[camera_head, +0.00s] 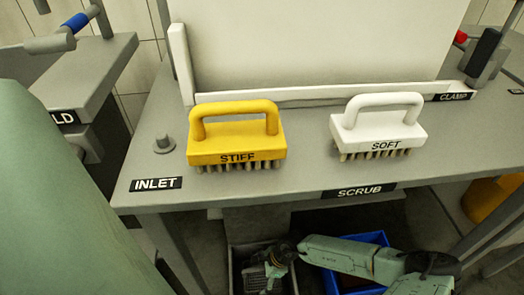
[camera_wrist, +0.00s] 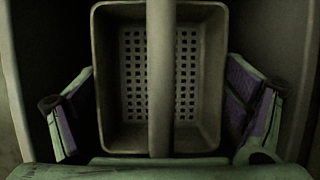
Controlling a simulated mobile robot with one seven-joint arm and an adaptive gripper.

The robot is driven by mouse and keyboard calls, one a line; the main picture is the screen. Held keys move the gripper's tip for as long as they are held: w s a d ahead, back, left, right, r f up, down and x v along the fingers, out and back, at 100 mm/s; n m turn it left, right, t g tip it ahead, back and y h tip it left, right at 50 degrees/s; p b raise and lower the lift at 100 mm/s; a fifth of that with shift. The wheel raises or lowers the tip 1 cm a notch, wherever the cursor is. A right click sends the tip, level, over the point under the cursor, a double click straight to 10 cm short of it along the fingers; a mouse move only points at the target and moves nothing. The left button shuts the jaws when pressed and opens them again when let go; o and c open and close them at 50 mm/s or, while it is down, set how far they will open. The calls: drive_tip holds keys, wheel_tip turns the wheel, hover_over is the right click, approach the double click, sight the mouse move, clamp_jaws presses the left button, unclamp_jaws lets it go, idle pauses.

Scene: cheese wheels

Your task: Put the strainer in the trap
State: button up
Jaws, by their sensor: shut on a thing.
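The strainer (camera_wrist: 212,75) is a grey rectangular basket with a perforated floor. A bar crosses over its middle in the wrist view. My gripper (camera_wrist: 160,100) has a purple-padded finger on each side of the strainer and is shut on it. In the head view, my gripper (camera_head: 277,264) is low under the table front, and part of the strainer (camera_head: 254,279) shows beside it. The trap (camera_head: 237,268) appears to be the dark grey open box around them. Its walls show at the sides of the wrist view (camera_wrist: 14,85). How deep the strainer sits cannot be told.
A blue bin (camera_head: 378,240) stands right of the grey box, under my arm. The table (camera_head: 300,180) overhangs above, carrying a yellow STIFF brush (camera_head: 235,151) and a white SOFT brush (camera_head: 375,125). Table legs stand at both sides.

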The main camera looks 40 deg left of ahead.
sight(262, 278)
drive_tip(key=shift+f+b, duration=0.5)
drive_tip(key=shift+f, duration=1.8)
drive_tip(key=shift+f, duration=0.15)
drive_tip(key=o, duration=1.2)
drive_tip(key=p+v, duration=0.3)
drive_tip(key=v, duration=0.9)
drive_tip(key=shift+r, duration=0.2)
